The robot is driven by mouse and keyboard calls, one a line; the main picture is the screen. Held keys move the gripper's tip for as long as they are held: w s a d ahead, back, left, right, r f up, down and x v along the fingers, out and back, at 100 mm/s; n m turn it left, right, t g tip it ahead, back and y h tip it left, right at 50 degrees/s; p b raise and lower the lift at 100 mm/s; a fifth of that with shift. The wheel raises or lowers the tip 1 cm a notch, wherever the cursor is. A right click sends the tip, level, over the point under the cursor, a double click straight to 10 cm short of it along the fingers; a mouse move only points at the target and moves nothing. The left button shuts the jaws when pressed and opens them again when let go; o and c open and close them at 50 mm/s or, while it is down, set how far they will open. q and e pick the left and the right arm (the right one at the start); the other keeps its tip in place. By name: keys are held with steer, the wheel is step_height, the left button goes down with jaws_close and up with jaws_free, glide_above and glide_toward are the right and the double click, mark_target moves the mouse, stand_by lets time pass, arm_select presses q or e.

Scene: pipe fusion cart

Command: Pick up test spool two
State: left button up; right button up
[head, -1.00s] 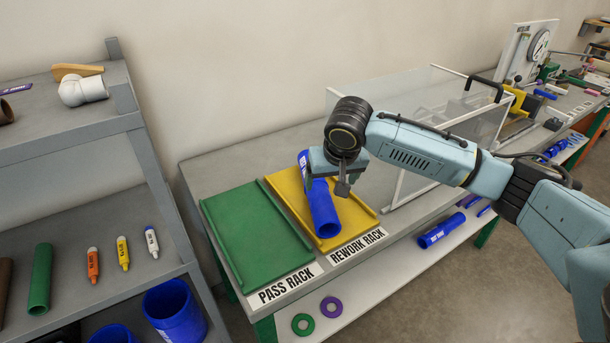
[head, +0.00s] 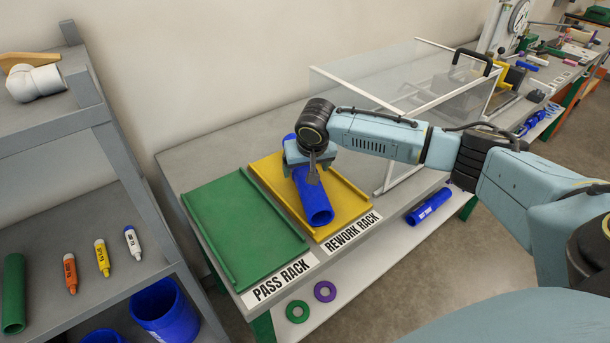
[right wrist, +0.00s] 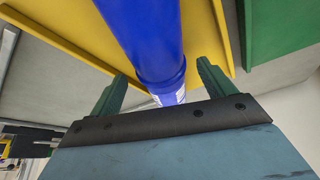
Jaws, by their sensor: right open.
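A blue pipe spool (head: 313,203) lies lengthwise on the yellow rework rack (head: 352,201). My right gripper (head: 308,172) is over the spool's middle and hides part of it. In the right wrist view, the gripper's two green fingers (right wrist: 160,90) are open, one on each side of the blue spool (right wrist: 150,40). A white marking shows on the spool near the gripper's palm, too small to read. My left gripper is not in view.
The empty green pass rack (head: 243,228) lies left of the yellow one. A clear-walled enclosure (head: 400,85) stands close behind my right arm. Another blue pipe (head: 432,206) and two rings lie on the lower shelf. A grey shelf unit (head: 95,215) stands at left.

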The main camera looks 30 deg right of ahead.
mark_target(306, 168)
steer(key=x, duration=0.3)
steer(key=shift+w+f, duration=0.15)
steer(key=shift+f, duration=0.1)
steer(key=shift+r, duration=0.1)
steer(key=c, duration=1.4)
